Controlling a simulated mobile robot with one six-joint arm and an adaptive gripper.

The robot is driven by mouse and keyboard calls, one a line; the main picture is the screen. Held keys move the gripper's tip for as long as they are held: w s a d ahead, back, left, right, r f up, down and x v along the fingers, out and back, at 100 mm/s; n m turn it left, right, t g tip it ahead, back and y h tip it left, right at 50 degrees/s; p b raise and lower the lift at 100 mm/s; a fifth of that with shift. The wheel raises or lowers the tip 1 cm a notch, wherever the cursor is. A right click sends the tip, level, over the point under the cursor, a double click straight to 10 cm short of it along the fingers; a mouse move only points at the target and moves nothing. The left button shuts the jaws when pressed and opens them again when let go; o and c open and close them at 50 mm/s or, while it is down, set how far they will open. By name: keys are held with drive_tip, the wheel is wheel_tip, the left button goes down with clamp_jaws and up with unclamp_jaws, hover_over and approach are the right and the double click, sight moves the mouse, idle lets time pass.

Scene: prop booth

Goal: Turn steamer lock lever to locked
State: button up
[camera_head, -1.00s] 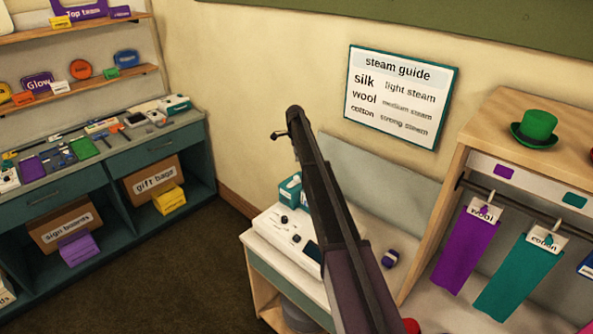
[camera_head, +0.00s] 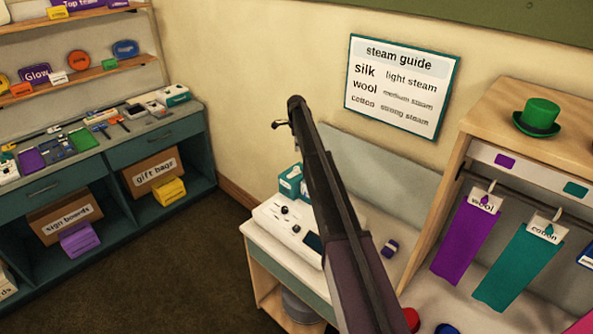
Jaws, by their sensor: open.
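The white steamer unit (camera_head: 281,223) sits on the counter in the head view, left of my arm. It has small dark knobs on top and a dark panel (camera_head: 312,241) near its right end. My dark arm rises across the middle of the view and covers part of the counter beside the unit. I cannot make out which part is the lock lever, or its position. A small dark piece sticks out at the arm's upper end, but I cannot make out my gripper's jaws there.
A teal box (camera_head: 290,182) stands behind the unit. A small purple item (camera_head: 390,248) lies on the counter (camera_head: 352,215) right of my arm. A steam guide sign (camera_head: 402,88) hangs above. A rack with hanging cloths stands at right. The floor at left is open.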

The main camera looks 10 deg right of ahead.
sight(296, 167)
drive_tip(key=shift+f+b, duration=5.9)
drive_tip(key=shift+f, duration=0.3)
clamp_jaws()
